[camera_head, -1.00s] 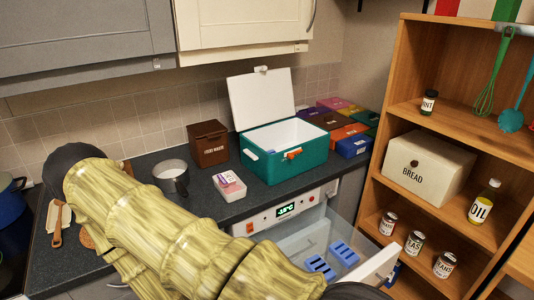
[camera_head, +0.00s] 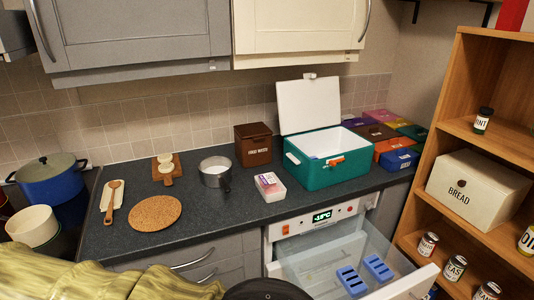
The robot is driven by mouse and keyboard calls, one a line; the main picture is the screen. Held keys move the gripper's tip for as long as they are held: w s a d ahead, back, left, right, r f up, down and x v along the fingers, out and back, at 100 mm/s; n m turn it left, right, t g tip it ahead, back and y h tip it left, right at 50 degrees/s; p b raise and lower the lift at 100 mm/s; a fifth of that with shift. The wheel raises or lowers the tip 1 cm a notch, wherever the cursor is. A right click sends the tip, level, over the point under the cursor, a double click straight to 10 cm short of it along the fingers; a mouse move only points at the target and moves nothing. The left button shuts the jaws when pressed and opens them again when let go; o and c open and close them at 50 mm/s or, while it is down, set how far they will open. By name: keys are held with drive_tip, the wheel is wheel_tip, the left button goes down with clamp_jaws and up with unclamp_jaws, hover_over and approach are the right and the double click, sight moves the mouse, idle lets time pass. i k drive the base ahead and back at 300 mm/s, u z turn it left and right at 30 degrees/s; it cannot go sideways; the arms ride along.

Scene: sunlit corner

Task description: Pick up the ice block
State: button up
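Two blue slotted blocks lie in the open, clear-sided freezer drawer (camera_head: 305,257) at the lower right; they look like ice blocks. The front one (camera_head: 351,281) is at the left and the other (camera_head: 378,267) is just behind it to the right. A white handled front closes the drawer's near side. My arm crosses the bottom left edge, with a dark rounded part near the bottom middle, left of the blocks. My gripper's fingers are out of the frame.
A teal cool box (camera_head: 325,175) with its lid raised stands on the counter above the freezer. Near it are a pink-and-white tub (camera_head: 270,188), a metal pot (camera_head: 214,176) and a brown food waste bin (camera_head: 253,146). A wooden shelf (camera_head: 440,160) borders the right.

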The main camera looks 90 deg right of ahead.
sight(353, 283)
drive_tip(key=u, duration=0.05)
drive_tip(key=k, duration=2.15)
drive_tip(key=z, duration=1.6)
